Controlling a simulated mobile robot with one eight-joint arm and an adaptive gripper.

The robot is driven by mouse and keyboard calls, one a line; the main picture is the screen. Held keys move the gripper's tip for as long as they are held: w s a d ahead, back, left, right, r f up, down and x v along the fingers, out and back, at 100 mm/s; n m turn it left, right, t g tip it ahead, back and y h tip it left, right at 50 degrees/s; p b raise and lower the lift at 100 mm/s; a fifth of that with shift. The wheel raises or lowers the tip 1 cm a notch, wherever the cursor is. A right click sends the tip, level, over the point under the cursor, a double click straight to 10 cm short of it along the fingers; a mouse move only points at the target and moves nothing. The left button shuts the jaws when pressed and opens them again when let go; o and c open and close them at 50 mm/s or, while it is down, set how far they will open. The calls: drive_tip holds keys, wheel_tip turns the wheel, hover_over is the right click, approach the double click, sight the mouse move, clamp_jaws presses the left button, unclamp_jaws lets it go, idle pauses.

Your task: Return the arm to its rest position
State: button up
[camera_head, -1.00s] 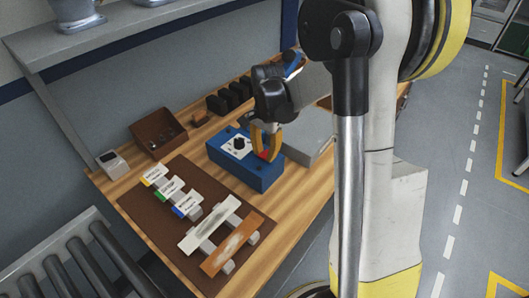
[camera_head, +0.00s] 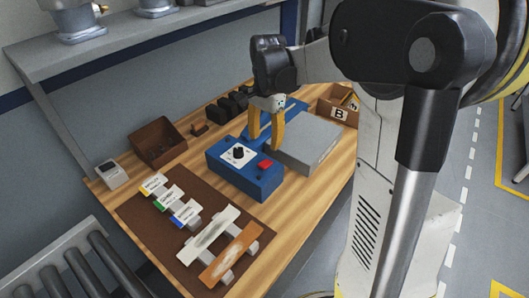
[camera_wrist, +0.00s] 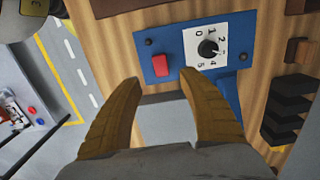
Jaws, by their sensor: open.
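My gripper (camera_head: 264,140) has two yellow-brown fingers that stand apart with nothing between them. In the head view it hangs above the back edge of the blue control box (camera_head: 235,175), by the grey block. In the wrist view my gripper (camera_wrist: 157,90) points toward the blue box (camera_wrist: 175,70). The box carries a red button (camera_head: 265,164) and a black knob (camera_head: 238,153) on a white numbered dial. In the wrist view the knob (camera_wrist: 208,48) points near the 1 and 2 marks. My upper arm covers the right part of the head view.
A grey block (camera_head: 308,142) lies right of the box, with a cardboard bin marked B (camera_head: 338,114) behind it. A brown mat (camera_head: 140,215) holds labelled pieces and two bars. A brown tray (camera_head: 157,145) and several black blocks (camera_head: 228,104) line the back. A shelf (camera_head: 130,40) runs above.

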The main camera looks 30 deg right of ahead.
drive_tip(key=shift+r, duration=1.3)
drive_tip(key=s+a+r+n+t, duration=0.1)
drive_tip(key=s+a+n+t, duration=0.2)
drive_tip(key=s+a+n, duration=0.3)
drive_tip(key=s+a+r+n+t, duration=0.1)
drive_tip(key=s+a+n+t, duration=0.3)
drive_tip(key=s+n, duration=0.3)
drive_tip(key=shift+s+a+n, duration=0.3)
drive_tip(key=shift+s+a, duration=0.55)
drive_tip(key=shift+s, duration=0.8)
